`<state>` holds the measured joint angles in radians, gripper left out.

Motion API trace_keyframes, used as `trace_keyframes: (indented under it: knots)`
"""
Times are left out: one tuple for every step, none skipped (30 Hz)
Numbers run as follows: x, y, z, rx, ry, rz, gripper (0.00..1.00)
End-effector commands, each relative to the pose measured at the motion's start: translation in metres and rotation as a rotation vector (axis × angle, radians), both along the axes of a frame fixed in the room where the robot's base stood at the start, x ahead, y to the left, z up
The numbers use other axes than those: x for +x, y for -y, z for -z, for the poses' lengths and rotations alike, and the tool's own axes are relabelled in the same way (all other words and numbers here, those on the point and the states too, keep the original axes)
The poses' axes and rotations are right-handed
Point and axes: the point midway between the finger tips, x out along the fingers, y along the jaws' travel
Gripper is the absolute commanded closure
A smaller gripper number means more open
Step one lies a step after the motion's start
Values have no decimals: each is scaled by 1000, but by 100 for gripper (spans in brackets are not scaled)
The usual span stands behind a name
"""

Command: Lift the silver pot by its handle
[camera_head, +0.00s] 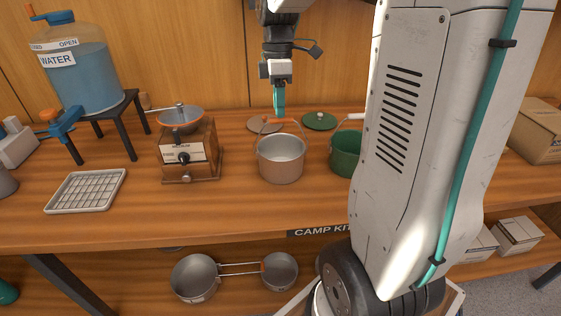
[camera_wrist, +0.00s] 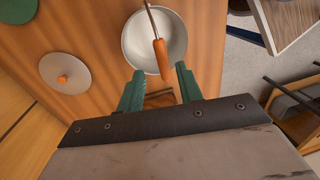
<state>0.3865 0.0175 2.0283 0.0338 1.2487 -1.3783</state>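The silver pot (camera_head: 281,160) stands upright and empty on the wooden bench in the head view. Its wire bail handle with an orange grip (camera_head: 281,121) is raised above the rim. In the wrist view the pot (camera_wrist: 146,50) shows from above, with the orange handle grip (camera_wrist: 160,58) crossing its rim. My gripper (camera_head: 279,112) hangs over the pot, close to the handle grip in the head view. In the wrist view its green fingers (camera_wrist: 158,80) are spread apart, with the lower end of the grip between and just beyond their tips. I cannot tell whether they touch it.
A green pot (camera_head: 344,152) stands close on the right, partly behind my arm. A grey lid (camera_head: 262,126) and a green lid (camera_head: 319,121) lie behind. A wooden grinder (camera_head: 188,154) stands left. The bench in front of the silver pot is clear.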

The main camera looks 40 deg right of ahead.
Motion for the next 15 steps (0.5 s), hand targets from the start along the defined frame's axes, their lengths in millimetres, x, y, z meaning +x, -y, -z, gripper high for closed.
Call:
trace_keyframes:
  knots:
    - [-3,-2,7,1,-4,0,64]
    - [-4,-3,12,1,-4,0,64]
    - [-6,-5,18,1,-4,0,64]
    - [-7,-6,23,1,-4,0,64]
    - [-7,-7,27,1,-3,0,64]
    - [-8,-7,33,2,-5,0,64]
    - [-8,-7,36,1,-4,0,64]
    - [-8,-7,39,2,-3,1,64]
    - [-9,-7,41,1,-2,1,64]
    - [-9,-8,43,1,-2,1,64]
    - [-9,-8,43,1,-2,1,64]
    - [-9,-8,44,0,-1,1,64]
    - [-9,-7,44,0,-1,1,64]
    - [-9,-7,44,0,-1,1,64]
    - [-9,-7,44,0,-1,1,64]
